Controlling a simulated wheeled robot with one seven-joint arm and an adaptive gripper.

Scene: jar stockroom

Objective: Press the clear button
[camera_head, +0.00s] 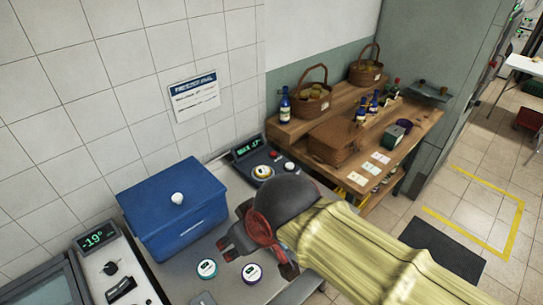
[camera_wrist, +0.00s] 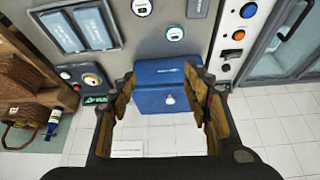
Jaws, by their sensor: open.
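No button's label is readable, so I cannot tell which is the clear button. In the wrist view the red button (camera_wrist: 65,75) and the display (camera_wrist: 95,100) are left of my fingers. My gripper (camera_head: 260,255) is open and empty, above the counter in front of the unit. In the wrist view my gripper (camera_wrist: 162,78) frames the blue box.
A blue box (camera_head: 175,222) with a white knob stands left of the scale unit. Two lidded jars (camera_head: 207,268) (camera_head: 252,272) are near my gripper. A control panel (camera_head: 115,275) reading -19° is at the left. A wooden bench (camera_head: 405,125) with baskets and bottles is at the right.

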